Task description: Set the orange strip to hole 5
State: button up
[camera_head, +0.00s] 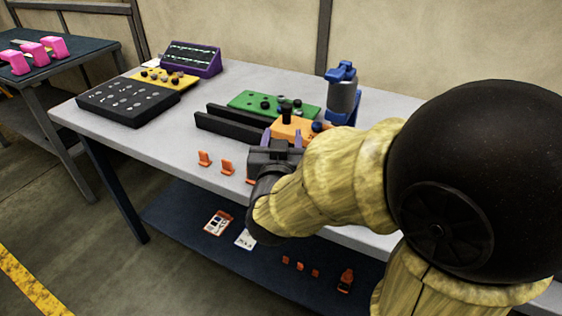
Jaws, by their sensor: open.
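The orange strip (291,127) lies on the grey table near the middle, with a black upright knob (286,114) on it and dark round parts near its right end. My gripper (282,138) is at its near side, with two purple fingertips spread apart. The fingertips overlap the strip's near edge in the picture; I cannot tell whether they touch it. The gripper's dark body and my arm hide part of the strip's near and right side. Black rails (228,124) run up to the strip from the left. I cannot make out any numbered holes.
A green board (262,101) with dark knobs lies behind the strip. A blue-and-grey device (342,95) stands behind right. Small orange brackets (204,158) stand along the front edge. A black perforated board (128,103), yellow board (166,78) and purple rack (191,58) occupy the left.

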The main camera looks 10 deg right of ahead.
jog(key=b+v, duration=0.3)
jog(key=v, duration=0.1)
dwell(0.3)
